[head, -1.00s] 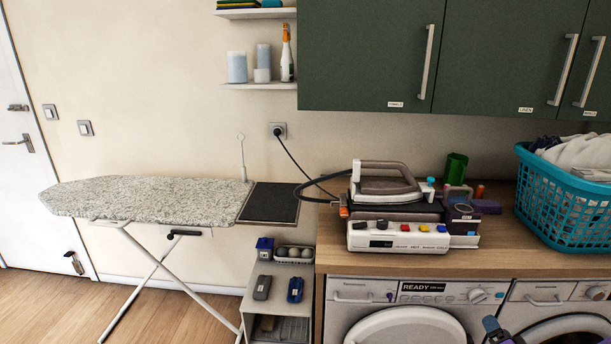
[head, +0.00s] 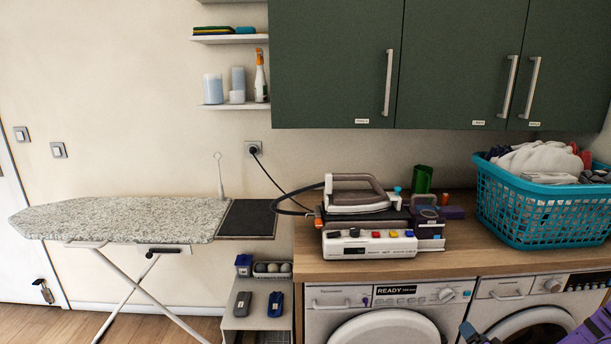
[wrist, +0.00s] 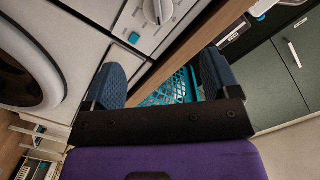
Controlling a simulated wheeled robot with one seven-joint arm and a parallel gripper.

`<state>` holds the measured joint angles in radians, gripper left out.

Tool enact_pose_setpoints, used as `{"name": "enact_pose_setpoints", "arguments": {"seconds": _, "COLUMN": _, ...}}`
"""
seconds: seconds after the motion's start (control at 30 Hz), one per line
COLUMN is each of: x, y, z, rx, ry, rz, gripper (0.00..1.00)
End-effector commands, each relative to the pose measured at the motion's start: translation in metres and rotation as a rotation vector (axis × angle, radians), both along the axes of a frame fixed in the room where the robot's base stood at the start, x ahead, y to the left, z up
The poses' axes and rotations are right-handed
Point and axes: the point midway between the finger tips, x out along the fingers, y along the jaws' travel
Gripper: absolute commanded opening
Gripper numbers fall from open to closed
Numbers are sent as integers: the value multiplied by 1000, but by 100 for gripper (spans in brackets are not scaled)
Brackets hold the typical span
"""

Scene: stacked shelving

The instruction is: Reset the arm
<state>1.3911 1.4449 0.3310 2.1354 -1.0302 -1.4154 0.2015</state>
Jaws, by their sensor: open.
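My gripper (wrist: 160,76) shows in the wrist view with its two dark blue-grey fingers spread apart and nothing between them. Beyond the gap is part of the teal laundry basket (wrist: 180,88). The gripper is tilted in front of the washing machines, near the worktop edge. In the head view, a dark tip of my gripper (head: 476,335) and part of my purple arm (head: 597,328) show at the bottom right. The rest of the arm is out of frame.
A steam iron on its station (head: 366,238) and the laundry basket (head: 548,215) stand on the wooden worktop (head: 400,266). Washing machines (head: 385,300) are below it, green cabinets (head: 400,65) above. An ironing board (head: 120,218) stands left. Open floor lies at bottom left.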

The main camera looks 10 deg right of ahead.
Motion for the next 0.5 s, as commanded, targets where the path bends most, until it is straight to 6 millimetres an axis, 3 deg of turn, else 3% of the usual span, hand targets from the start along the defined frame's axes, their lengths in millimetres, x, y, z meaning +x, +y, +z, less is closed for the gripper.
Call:
{"name": "enact_pose_setpoints", "arguments": {"seconds": 0.27, "x": 17, "y": -3, "z": 16, "rx": -60, "ry": 94, "rz": 67, "gripper": 82}}
{"name": "enact_pose_setpoints", "arguments": {"seconds": 0.5, "x": 41, "y": -5, "z": 44, "rx": -155, "ry": 237, "rz": 157, "gripper": 82}}
